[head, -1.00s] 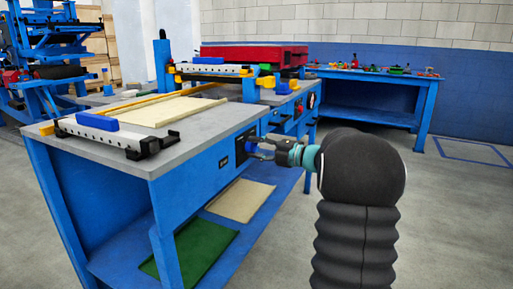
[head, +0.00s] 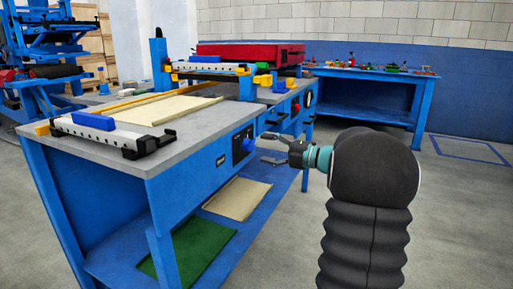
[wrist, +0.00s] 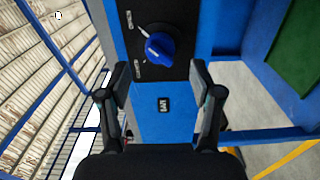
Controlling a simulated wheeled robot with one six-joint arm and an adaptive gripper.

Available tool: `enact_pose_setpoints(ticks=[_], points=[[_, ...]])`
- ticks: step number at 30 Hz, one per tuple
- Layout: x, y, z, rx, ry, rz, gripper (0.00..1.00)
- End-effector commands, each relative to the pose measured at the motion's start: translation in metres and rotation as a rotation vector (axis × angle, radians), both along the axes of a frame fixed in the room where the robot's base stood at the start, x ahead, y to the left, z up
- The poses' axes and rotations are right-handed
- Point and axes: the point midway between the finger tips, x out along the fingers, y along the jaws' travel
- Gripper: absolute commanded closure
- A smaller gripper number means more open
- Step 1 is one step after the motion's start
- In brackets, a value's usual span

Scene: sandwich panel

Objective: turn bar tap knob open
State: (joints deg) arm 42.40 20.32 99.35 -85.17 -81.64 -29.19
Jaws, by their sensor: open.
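The bar tap knob (wrist: 160,48) is a blue round knob on a black plate on the blue bench front. Small white labels sit at two spots beside it, too small to read surely. A pale mark shows at its upper left edge. In the head view the knob (head: 246,145) shows on the plate at the bench's right end. My gripper (wrist: 160,75) is open and empty, its two fingers wide apart. In the wrist view the knob lies beyond and between the fingertips. In the head view my gripper (head: 262,148) is just right of the knob, apart from it.
A small dark label plate (wrist: 165,105) sits on the blue panel by the knob. The grey bench top (head: 190,127) carries a pale sheet and a white clamp bar (head: 100,133). Another blue bench (head: 375,78) stands behind. The floor right of my arm is clear.

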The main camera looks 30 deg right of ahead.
Motion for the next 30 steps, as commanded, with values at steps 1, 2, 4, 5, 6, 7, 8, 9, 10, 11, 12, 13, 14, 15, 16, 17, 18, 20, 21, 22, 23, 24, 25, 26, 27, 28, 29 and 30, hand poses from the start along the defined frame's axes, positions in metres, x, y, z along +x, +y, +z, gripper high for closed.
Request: enact_pose_setpoints(ticks=[1, 2, 4, 5, 6, 7, 8, 9, 10, 11, 12, 13, 14, 15, 16, 17, 18, 20, 21, 22, 23, 24, 25, 26, 27, 28, 29, 30], points=[[-0.009, -0.008, 0.000, 0.001, 0.001, -0.005, 0.35], [-0.014, -0.012, 0.000, 0.001, 0.001, -0.005, 0.35], [-0.024, -0.020, -0.001, 0.000, 0.001, -0.004, 0.35], [-0.028, -0.023, -0.001, 0.001, 0.001, -0.004, 0.35], [-0.033, -0.027, -0.001, 0.002, 0.001, -0.003, 0.35], [-0.037, -0.030, -0.001, 0.001, 0.001, -0.004, 0.35], [-0.040, -0.032, -0.001, 0.001, 0.001, -0.003, 0.35], [-0.044, -0.035, -0.001, 0.000, 0.001, -0.002, 0.35], [-0.047, -0.037, -0.001, 0.000, 0.001, -0.002, 0.35], [-0.049, -0.039, -0.001, 0.000, 0.001, -0.002, 0.35], [-0.051, -0.040, -0.001, 0.000, 0.001, -0.002, 0.35], [-0.052, -0.041, -0.001, 0.000, 0.001, -0.001, 0.35], [-0.054, -0.042, -0.001, 0.001, 0.001, -0.001, 0.35], [-0.055, -0.043, 0.000, 0.001, 0.001, 0.000, 0.35], [-0.055, -0.043, 0.000, 0.001, 0.001, 0.000, 0.35], [-0.056, -0.043, 0.000, 0.001, 0.001, 0.000, 0.35], [-0.056, -0.043, 0.000, 0.001, 0.001, 0.000, 0.35], [-0.056, -0.043, -0.001, 0.001, 0.001, 0.001, 0.35], [-0.056, -0.043, 0.000, 0.001, 0.001, 0.001, 0.35], [-0.056, -0.043, -0.001, 0.001, 0.001, 0.001, 0.35], [-0.056, -0.043, -0.001, 0.001, 0.001, 0.001, 0.35], [-0.056, -0.043, -0.001, 0.001, 0.001, 0.000, 0.35], [-0.056, -0.043, -0.001, 0.001, 0.001, 0.000, 0.35], [-0.056, -0.043, -0.001, 0.001, 0.001, 0.000, 0.35], [-0.056, -0.043, -0.001, 0.001, 0.001, 0.000, 0.35], [-0.056, -0.043, -0.001, 0.001, 0.001, 0.000, 0.35], [-0.056, -0.043, -0.001, 0.001, 0.001, 0.000, 0.35], [-0.056, -0.043, -0.001, 0.001, 0.001, 0.000, 0.35]])
